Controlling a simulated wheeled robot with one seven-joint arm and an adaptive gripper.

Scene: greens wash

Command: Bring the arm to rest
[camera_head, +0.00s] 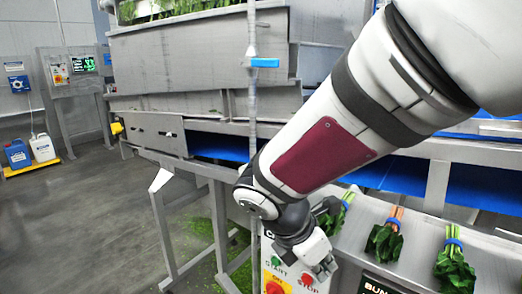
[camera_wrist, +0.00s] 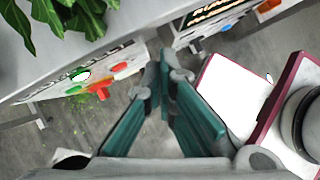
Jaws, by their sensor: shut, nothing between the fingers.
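My arm reaches down across the right of the head view. My gripper (camera_head: 312,258) hangs at its lower end, in front of the grey control box with its green start button (camera_head: 277,262) and red stop button (camera_head: 306,279). In the wrist view the teal-lined fingers of my gripper (camera_wrist: 166,72) meet at their tips and hold nothing. The wrist view also shows a red knob (camera_wrist: 101,90) beyond the fingers to the left. I cannot tell whether the gripper touches the box.
Bunches of greens (camera_head: 384,243) with blue bands lie on the metal shelf (camera_head: 488,251) to the right of the gripper. Leaves (camera_wrist: 62,14) show close by in the wrist view. A metal frame leg (camera_head: 222,235) stands to the left; open floor (camera_head: 95,225) lies beyond.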

